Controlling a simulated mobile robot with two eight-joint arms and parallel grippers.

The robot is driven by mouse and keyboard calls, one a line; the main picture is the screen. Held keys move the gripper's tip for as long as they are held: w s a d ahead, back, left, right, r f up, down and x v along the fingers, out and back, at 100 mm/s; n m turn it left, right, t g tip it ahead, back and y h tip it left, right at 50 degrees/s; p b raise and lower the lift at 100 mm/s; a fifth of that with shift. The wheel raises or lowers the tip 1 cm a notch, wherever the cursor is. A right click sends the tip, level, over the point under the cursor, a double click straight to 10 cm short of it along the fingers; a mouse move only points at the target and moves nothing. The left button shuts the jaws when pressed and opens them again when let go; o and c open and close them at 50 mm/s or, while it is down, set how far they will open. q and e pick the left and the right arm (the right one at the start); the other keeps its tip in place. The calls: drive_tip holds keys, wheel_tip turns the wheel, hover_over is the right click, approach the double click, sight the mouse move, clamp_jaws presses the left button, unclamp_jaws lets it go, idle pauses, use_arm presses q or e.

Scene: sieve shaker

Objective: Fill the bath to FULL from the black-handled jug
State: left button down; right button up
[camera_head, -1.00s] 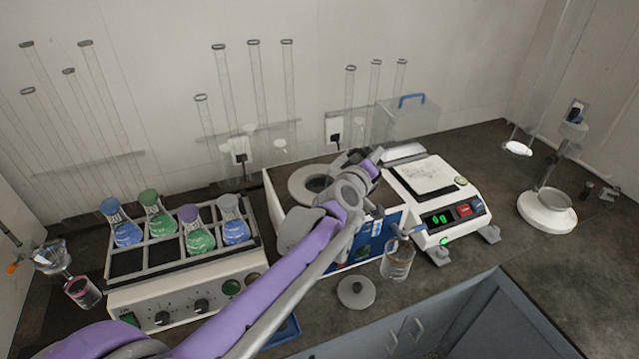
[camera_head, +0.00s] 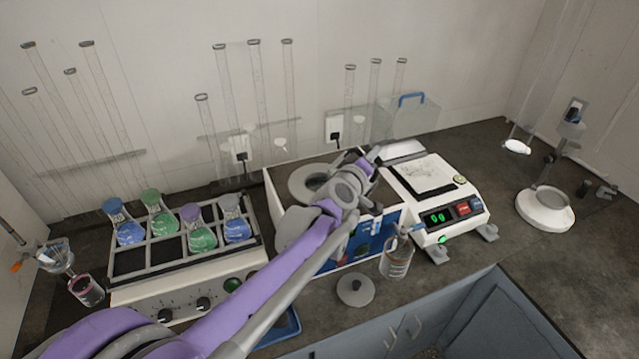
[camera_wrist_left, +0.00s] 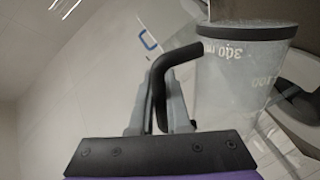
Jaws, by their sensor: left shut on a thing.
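My left gripper (camera_wrist_left: 160,100) is shut on the black handle (camera_wrist_left: 166,75) of a clear jug (camera_wrist_left: 235,75) in the left wrist view. The jug has a dark rim band and printed volume marks. In the head view my left gripper (camera_head: 373,157) is over the back right of the bath, and the jug is largely hidden by my arm. The bath (camera_head: 268,190) is a white box with a blue front panel and a pale ring (camera_head: 300,183) around a round opening on top. My forearm hides part of it. The water level cannot be seen. My right gripper is not in view.
A grey knobbed lid (camera_head: 355,290) lies in front of the bath. A small beaker (camera_head: 396,262) stands to its right. A balance (camera_head: 450,213) is right of the bath; a rack with flasks (camera_head: 180,262) is left.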

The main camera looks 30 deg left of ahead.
use_arm(q)
drive_tip(key=shift+w+d, duration=0.1)
drive_tip(key=shift+d, duration=0.1)
drive_tip(key=shift+s+a, duration=0.2)
drive_tip(key=shift+a, duration=0.15)
drive_tip(key=shift+w+d+n, duration=0.2)
drive_tip(key=shift+d+n, duration=0.05)
drive_tip(key=shift+n, duration=0.05)
drive_tip(key=shift+s+a+r, duration=0.1)
drive_tip(key=shift+s+a, duration=0.1)
drive_tip(key=shift+a, duration=0.2)
drive_tip(key=shift+w+d+p, duration=0.25)
drive_tip(key=shift+p, duration=0.05)
drive_tip(key=shift+s+a+n, duration=0.25)
drive_tip(key=shift+a+n, duration=0.05)
drive_tip(key=shift+a, duration=0.1)
drive_tip(key=shift+w+d, duration=0.25)
drive_tip(key=shift+d, duration=0.1)
drive_tip(key=shift+a, duration=0.1)
